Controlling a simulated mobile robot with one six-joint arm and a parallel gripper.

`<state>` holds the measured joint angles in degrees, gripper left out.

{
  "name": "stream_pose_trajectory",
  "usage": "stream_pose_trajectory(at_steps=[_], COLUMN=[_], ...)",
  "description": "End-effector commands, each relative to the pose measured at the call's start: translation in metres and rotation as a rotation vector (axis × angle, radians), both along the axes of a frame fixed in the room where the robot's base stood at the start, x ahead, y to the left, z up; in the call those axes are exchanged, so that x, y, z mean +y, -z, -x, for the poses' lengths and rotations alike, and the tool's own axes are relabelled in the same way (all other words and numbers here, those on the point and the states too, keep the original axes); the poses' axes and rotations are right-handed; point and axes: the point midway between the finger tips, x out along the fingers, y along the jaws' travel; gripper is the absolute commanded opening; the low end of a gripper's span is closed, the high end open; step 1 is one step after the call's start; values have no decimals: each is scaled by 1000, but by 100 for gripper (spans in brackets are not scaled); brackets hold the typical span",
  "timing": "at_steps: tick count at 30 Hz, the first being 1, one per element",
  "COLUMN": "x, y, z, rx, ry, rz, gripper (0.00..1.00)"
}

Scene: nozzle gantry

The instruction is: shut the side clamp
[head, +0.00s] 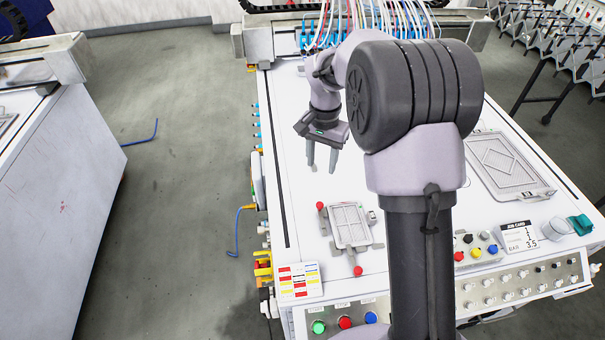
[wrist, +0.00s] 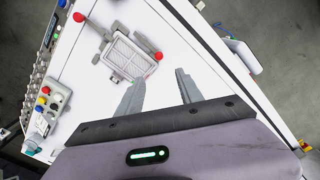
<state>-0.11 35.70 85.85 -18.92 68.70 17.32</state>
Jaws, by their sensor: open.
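A small grey fixture with a ribbed plate (head: 348,226) lies on the white table in the head view, and it also shows in the wrist view (wrist: 130,57). It has two red-knobbed levers. One red knob (head: 320,206) is at its far left corner; the other red knob (head: 358,270) is at its near edge, on a grey arm that shows in the wrist view (wrist: 100,30). I cannot tell surely which is the side clamp or how far it stands open. My gripper (head: 321,168) is open and empty, beyond the fixture and apart from it.
A larger framed plate (head: 508,165) lies on the right of the table. A button box (head: 478,247) and a job card (head: 519,236) stand near the front right. A coloured label card (head: 300,280) is at the front left. The table left of the fixture is clear.

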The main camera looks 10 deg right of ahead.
Motion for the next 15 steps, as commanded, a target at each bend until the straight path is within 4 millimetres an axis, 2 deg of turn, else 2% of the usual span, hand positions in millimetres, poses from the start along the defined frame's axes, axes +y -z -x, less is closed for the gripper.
stream_pose_trajectory(at_steps=[12,15], x=[0,0], y=[121,144], z=[2,1], rx=[3,2], ry=[-1,-1], rz=[-1,-1], gripper=[43,43])
